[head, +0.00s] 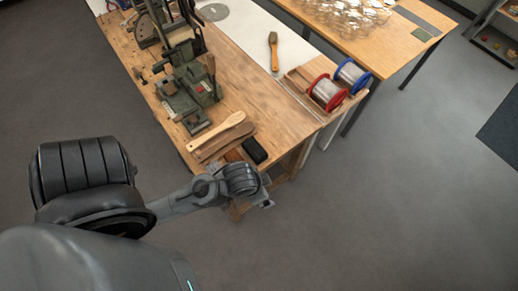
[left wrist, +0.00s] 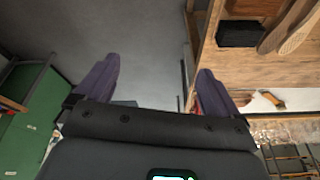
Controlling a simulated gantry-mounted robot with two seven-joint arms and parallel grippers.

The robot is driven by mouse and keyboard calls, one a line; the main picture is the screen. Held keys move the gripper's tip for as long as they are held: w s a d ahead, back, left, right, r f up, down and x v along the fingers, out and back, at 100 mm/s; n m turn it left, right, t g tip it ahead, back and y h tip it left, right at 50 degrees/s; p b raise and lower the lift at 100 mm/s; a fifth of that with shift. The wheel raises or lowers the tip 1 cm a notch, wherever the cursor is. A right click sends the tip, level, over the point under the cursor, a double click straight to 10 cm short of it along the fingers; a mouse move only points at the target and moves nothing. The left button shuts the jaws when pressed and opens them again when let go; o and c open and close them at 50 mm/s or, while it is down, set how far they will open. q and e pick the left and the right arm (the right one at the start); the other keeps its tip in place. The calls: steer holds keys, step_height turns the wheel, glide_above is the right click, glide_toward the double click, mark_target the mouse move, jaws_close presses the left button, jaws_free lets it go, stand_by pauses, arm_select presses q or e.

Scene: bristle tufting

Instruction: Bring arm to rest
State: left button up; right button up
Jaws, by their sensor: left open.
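My left arm comes in from the left in the head view, and its gripper (head: 266,204) is beside the near end of the workbench (head: 262,95). In the left wrist view the left gripper (left wrist: 160,85) has its two purple fingers wide apart, with nothing between them but grey floor. It is open and empty. My right gripper is not in view. A wooden brush handle (head: 222,130) lies on the near end of the bench, next to a black block (head: 255,150). The black block also shows in the left wrist view (left wrist: 238,33).
A green tufting machine (head: 190,90) stands on the bench. A red spool (head: 326,93) and a blue spool (head: 352,75) sit at its right side. A brush (head: 273,50) lies on the white surface. A second table (head: 380,40) stands at the back right. The floor (head: 400,200) at right is clear.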

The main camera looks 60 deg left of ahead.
arm_select(q)
steer(key=shift+s+d+r+m, duration=0.15)
steer(key=shift+s+r+m, duration=0.25)
steer(key=shift+s+r, duration=0.15)
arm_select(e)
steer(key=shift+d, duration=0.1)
